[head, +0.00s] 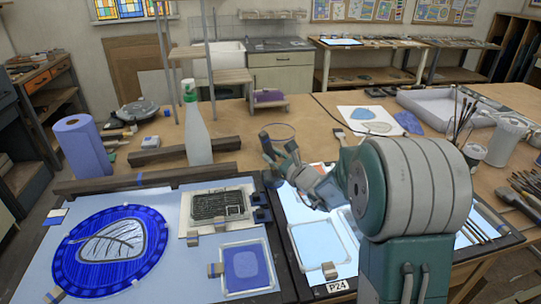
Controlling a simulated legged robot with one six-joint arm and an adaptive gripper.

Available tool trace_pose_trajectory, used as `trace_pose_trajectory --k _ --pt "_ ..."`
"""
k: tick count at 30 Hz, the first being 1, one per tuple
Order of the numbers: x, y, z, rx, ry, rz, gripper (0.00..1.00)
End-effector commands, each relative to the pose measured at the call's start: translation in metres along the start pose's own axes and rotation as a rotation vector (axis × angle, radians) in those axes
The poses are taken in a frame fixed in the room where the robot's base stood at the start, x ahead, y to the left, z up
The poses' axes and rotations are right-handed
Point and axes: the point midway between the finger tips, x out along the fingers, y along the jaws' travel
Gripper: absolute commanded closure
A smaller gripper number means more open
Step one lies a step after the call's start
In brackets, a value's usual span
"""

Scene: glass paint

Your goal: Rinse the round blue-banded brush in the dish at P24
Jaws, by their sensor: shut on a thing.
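My gripper (282,154) is in the middle of the head view, above the far edge of the lit panel. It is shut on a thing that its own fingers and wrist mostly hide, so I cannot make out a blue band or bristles. The P24 label (337,286) is on the front edge of the lit panel, below a square pale-blue tray (319,246). My arm covers the panel's right part.
On the left panel are a blue round plate with a leaf (112,249) and a blue square tile (244,266). A spray bottle (195,125) and blue roll (83,147) stand behind. Several brushes stand in a jar (460,135) at right. A white tray (440,105) lies behind.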

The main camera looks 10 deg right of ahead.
Motion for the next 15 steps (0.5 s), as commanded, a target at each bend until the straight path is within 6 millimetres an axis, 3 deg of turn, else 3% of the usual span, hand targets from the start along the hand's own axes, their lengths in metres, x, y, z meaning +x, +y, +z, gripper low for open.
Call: trace_pose_trajectory --k 15 --pt "0.013 0.001 0.000 0.000 0.000 0.000 1.00"
